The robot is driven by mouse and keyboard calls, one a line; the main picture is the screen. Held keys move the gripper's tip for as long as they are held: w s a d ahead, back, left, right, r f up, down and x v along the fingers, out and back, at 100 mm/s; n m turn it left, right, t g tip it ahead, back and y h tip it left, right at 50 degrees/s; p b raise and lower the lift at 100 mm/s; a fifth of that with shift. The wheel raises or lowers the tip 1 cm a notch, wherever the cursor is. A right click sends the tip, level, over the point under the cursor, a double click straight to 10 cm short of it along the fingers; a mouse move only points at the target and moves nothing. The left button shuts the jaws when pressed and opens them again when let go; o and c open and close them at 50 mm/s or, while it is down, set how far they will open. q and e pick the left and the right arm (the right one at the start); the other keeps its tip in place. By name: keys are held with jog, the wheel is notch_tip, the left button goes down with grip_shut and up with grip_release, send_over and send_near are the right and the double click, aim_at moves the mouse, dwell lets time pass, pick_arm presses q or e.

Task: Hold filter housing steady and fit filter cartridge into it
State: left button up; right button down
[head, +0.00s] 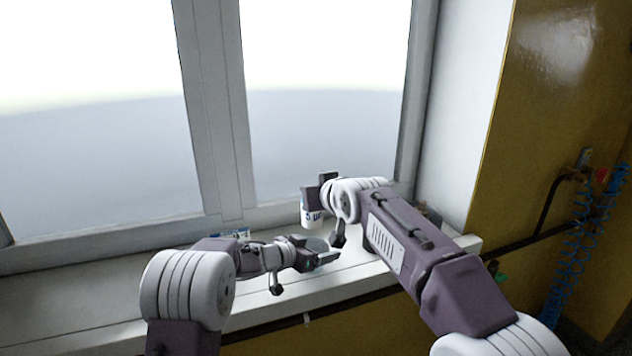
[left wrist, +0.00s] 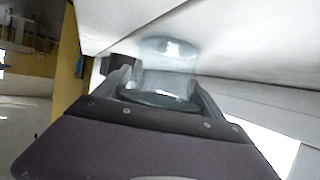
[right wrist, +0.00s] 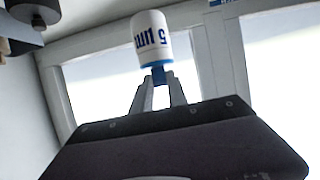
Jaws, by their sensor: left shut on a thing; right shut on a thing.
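The filter cartridge is a white cylinder with blue "5 µm" lettering and a blue end. It shows in the head view (head: 311,217) and upside down in the right wrist view (right wrist: 153,42). My right gripper (head: 319,189) is shut on its blue end (right wrist: 160,76), with the white body clear of the fingers. The filter housing is a clear cup, seen in the left wrist view (left wrist: 166,68) and faintly in the head view (head: 317,244). My left gripper (head: 320,254) is shut around it. The cartridge is apart from the housing, above and behind it in the head view.
Both arms work over a pale window sill (head: 100,290). A blue and white item (head: 237,233) lies behind the left arm. Small dark items (head: 428,212) stand by the right wall. Blue coiled hoses (head: 580,235) hang at the far right. The left sill looks clear.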

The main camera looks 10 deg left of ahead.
aim_at(316, 219)
notch_tip(316, 219, down, 7)
jog(key=shift+f, duration=0.2)
dwell(0.4)
jog(key=c, duration=1.2)
grip_release()
jog(key=shift+c, duration=0.2)
jog(key=shift+r, duration=0.1)
notch_tip(316, 219, up, 7)
jog(key=shift+f, duration=0.1)
